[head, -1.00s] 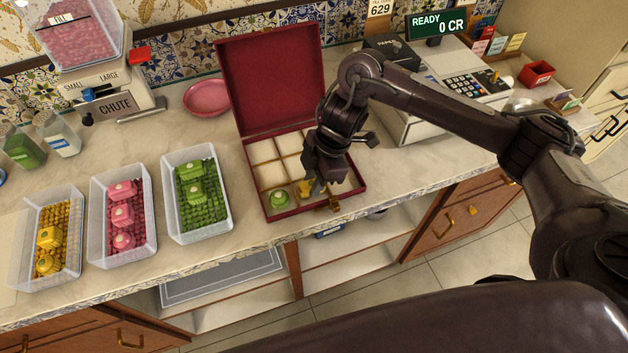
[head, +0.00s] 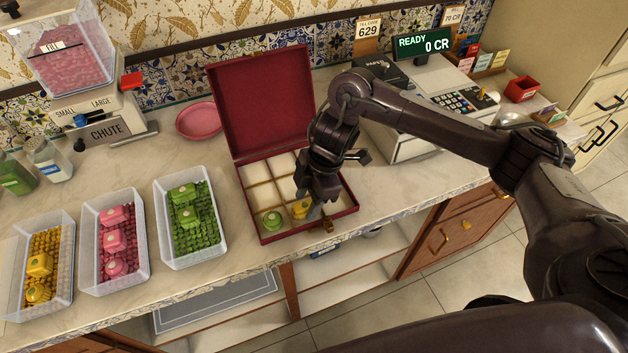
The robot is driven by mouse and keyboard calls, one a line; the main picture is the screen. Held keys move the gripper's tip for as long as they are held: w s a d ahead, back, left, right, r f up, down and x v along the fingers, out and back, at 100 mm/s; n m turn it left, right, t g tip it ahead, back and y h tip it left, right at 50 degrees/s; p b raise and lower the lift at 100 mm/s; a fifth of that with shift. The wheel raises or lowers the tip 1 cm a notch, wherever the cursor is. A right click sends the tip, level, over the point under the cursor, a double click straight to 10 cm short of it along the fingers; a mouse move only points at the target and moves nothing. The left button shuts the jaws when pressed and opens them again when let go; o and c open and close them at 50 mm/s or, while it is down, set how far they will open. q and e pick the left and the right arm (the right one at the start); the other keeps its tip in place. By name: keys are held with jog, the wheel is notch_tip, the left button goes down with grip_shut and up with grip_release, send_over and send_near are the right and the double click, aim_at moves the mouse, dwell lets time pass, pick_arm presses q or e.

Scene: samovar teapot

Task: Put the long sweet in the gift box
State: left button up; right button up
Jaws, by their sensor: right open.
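The gift box (head: 342,205) is dark red, with its lid open against the back and pale compartments inside. A round green sweet (head: 272,220) sits in its front left compartment. A yellow sweet (head: 300,209) is in the front middle compartment, partly hidden by my right gripper; I cannot tell its full shape. My right gripper (head: 319,212) is open, low over the front of the box, with its fingers just right of the yellow sweet. I cannot tell whether they touch it. My left gripper is out of view.
Clear trays of yellow (head: 40,265), pink (head: 115,240) and green (head: 189,219) sweets stand left of the box. A pink plate (head: 199,121) and a chute dispenser (head: 100,125) are behind. A till (head: 460,103) stands at the back right. The counter's front edge is close to the box.

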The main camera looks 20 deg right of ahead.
jog(key=p+v, duration=0.1)
jog(key=v, duration=1)
jog(key=shift+r+p, duration=0.2)
jog(key=shift+p, duration=0.2)
jog(key=shift+d, duration=0.1)
